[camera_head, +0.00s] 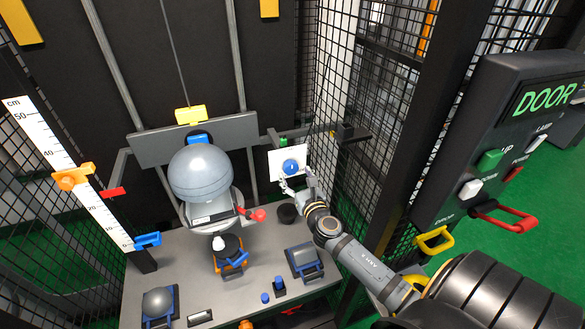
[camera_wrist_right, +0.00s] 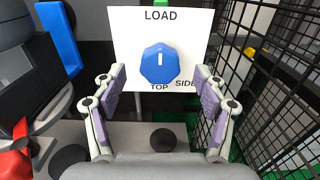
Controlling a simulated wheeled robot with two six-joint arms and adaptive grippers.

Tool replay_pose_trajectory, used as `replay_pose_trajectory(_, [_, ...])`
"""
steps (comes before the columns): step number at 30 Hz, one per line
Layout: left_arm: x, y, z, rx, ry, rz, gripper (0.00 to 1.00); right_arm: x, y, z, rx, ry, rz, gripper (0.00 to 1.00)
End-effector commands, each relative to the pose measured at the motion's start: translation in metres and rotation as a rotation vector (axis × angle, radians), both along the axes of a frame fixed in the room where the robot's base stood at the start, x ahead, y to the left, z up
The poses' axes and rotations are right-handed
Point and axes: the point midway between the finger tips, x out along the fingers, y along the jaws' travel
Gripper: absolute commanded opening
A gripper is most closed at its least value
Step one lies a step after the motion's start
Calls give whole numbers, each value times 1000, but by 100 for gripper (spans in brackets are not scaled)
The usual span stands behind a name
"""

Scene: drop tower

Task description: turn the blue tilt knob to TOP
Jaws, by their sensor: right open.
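The blue tilt knob (camera_head: 290,166) sits on a white plate (camera_head: 303,153). In the wrist view the knob (camera_wrist_right: 159,66) has a white mark pointing up at LOAD. TOP is printed below the knob and SIDE at lower right on the plate (camera_wrist_right: 195,25). My right gripper (camera_head: 298,181) is just in front of the plate, close to the knob. In the wrist view its fingers (camera_wrist_right: 160,80) stand open on either side, slightly below the knob, and look clear of it. My left gripper is not in view.
Black mesh walls (camera_head: 345,150) stand close on the right of my arm. A grey sphere (camera_head: 200,173) rests in the holder at left, with a red knob (camera_head: 257,215) beside it. A black round knob (camera_wrist_right: 163,140) lies below the plate. The table (camera_head: 180,262) holds several small items.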

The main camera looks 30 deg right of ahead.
Motion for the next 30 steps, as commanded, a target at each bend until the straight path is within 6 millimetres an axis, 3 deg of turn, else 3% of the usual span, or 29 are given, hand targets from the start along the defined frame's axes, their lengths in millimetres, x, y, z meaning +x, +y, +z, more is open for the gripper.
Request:
replay_pose_trajectory(6, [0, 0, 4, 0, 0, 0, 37, 28, -7, 0, 1, 0, -1, 72])
replay_pose_trajectory(16, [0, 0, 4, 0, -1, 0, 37, 31, -7, 0, 1, 0, 1, 71])
replay_pose_trajectory(27, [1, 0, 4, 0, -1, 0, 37, 31, -7, 0, 1, 0, 0, 21])
replay_pose_trajectory(30, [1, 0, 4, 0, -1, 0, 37, 31, -7, 0, 2, 0, 1, 19])
